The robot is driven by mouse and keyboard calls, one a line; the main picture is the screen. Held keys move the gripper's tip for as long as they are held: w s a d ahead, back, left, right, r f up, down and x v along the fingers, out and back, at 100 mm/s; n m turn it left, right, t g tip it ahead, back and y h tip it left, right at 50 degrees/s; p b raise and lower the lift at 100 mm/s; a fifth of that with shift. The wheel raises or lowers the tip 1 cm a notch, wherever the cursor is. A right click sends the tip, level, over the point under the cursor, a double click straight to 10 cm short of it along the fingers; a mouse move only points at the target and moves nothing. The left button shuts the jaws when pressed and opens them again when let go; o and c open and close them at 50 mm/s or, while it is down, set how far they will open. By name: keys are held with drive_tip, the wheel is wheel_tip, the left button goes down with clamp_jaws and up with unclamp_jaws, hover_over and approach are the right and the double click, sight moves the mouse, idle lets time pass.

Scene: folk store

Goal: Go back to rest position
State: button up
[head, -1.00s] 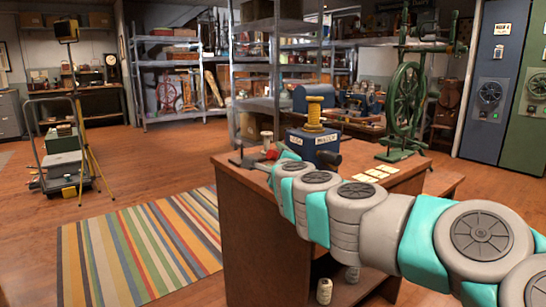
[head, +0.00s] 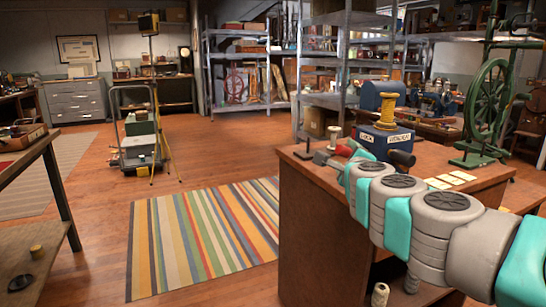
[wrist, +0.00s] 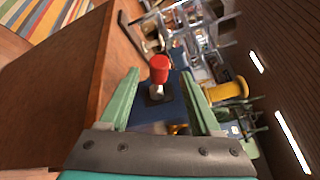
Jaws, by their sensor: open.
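My arm reaches in from the lower right of the head view over a brown wooden desk (head: 320,220). In the wrist view my gripper (wrist: 165,95) has its two green fingers spread wide. A red-topped piece (wrist: 160,68) on a metal stem shows between and beyond the fingers, apart from both. On the desk a blue box (head: 384,140) carries a yellow spool (head: 386,112); the spool also shows at the right of the wrist view (wrist: 228,90). In the head view my gripper end is mostly hidden behind my own arm.
A green spinning wheel (head: 490,105) and pale cards (head: 450,178) are on the desk's right side. A striped rug (head: 200,235) lies on open floor at left. A trolley (head: 140,140) and a workbench (head: 30,165) stand farther left. Metal shelves (head: 340,60) are behind.

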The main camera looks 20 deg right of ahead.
drive_tip(key=w+a+f+n+y, duration=0.2)
drive_tip(key=a+n+y, duration=0.75)
drive_tip(key=a, duration=0.85)
drive_tip(key=s+a+f+n+g+y, duration=0.1)
drive_tip(key=s+a+f+n+g, duration=0.15)
drive_tip(key=a+f+n, duration=0.3)
drive_tip(key=s+a+f+n+g+y, duration=0.2)
drive_tip(key=s+a+f+n, duration=0.15)
drive_tip(key=a, duration=0.35)
drive_tip(key=s+a+f+n+g, duration=0.4)
drive_tip(key=s+f+n, duration=0.1)
drive_tip(key=s+f, duration=0.25)
drive_tip(key=s+d+f+n+g+h, duration=0.1)
drive_tip(key=s+d+f+g, duration=0.1)
drive_tip(key=s, duration=0.5)
drive_tip(key=s+d+f+n+g+h, duration=0.2)
drive_tip(key=s+d+f+g, duration=0.1)
drive_tip(key=s+f, duration=0.2)
drive_tip(key=s+d+f+n+g+h, duration=0.2)
drive_tip(key=s+d+f+g, duration=0.1)
drive_tip(key=s, duration=0.6)
drive_tip(key=shift+f+g, duration=0.2)
drive_tip(key=shift+g, duration=0.15)
